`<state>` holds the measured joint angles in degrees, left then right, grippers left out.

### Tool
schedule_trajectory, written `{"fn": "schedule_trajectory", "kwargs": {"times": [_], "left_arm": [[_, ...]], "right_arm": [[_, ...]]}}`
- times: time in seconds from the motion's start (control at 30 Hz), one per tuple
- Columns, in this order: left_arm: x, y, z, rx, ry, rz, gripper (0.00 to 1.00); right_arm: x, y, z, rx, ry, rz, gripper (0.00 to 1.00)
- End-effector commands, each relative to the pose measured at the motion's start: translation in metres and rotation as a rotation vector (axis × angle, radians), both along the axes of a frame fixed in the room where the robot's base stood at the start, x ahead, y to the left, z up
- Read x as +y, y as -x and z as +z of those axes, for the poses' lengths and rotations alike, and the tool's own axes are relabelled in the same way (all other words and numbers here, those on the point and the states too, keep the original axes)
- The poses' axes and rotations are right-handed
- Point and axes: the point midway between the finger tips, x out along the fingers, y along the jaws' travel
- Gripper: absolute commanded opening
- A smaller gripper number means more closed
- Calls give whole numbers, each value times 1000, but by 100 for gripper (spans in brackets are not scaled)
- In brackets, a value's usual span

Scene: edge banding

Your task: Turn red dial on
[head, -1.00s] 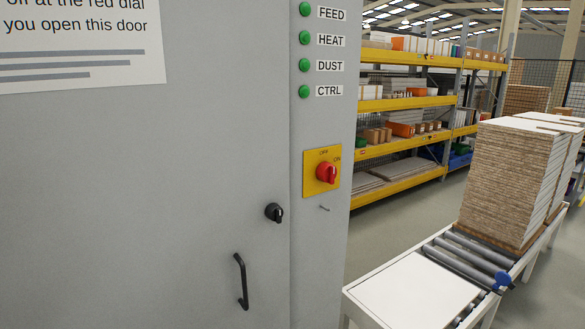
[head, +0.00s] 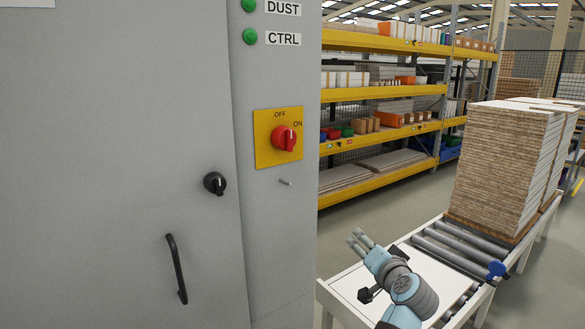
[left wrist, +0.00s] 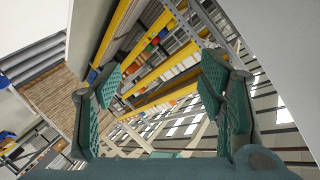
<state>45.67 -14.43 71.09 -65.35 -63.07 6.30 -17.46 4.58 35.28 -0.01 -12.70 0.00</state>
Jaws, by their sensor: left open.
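The red dial (head: 284,138) sits on a yellow plate (head: 262,154) on the grey cabinet's right-hand panel. The plate is marked OFF at top middle and ON at top right; the dial's pale mark looks roughly upward, nearer OFF than ON, but it is small. My left gripper (head: 360,239) is open and empty, below and right of the dial, in front of the white conveyor top and apart from the panel. Its two green-padded fingers stand wide apart in the left wrist view (left wrist: 160,105). The dial cannot be made out there. My right gripper is not in view.
The cabinet door (head: 110,130) has a black knob (head: 215,183) and a black handle (head: 176,268). A small peg (head: 286,183) sticks out below the plate. A roller conveyor (head: 455,243) with stacked boards (head: 503,165) stands right. Yellow shelving (head: 385,100) is behind.

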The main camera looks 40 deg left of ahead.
Motion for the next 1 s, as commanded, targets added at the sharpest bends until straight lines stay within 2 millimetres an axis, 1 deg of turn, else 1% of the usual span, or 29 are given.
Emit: {"fn": "schedule_trajectory", "kwargs": {"times": [0.03,0.07,0.1,0.13,0.2,0.23,0.3,0.37,0.47,0.67,0.7,0.77,0.8,0.9,1.0], "left_arm": [[5,9,63,-131,-14,91,63],[10,22,104,-205,-18,156,63],[15,44,149,-297,-13,239,63],[18,62,178,-359,-3,295,63],[23,100,223,-470,29,402,63],[25,113,236,-504,42,436,63],[27,134,254,-554,64,489,63],[29,139,262,-570,73,506,63],[34,137,267,-568,71,509,63],[52,130,275,-566,67,506,63],[60,128,273,-570,66,508,63],[81,120,268,-572,63,510,63],[93,116,266,-570,62,509,63],[122,104,265,-568,62,508,63],[143,96,263,-568,64,507,63]], "right_arm": [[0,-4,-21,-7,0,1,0],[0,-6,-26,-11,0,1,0],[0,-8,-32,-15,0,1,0],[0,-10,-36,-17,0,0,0],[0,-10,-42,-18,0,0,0],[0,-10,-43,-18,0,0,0],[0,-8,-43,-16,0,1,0],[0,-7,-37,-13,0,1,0],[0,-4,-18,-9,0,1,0],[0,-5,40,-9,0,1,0],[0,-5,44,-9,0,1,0],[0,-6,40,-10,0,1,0],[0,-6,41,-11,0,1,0],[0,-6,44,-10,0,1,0],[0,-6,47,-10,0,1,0]]}}
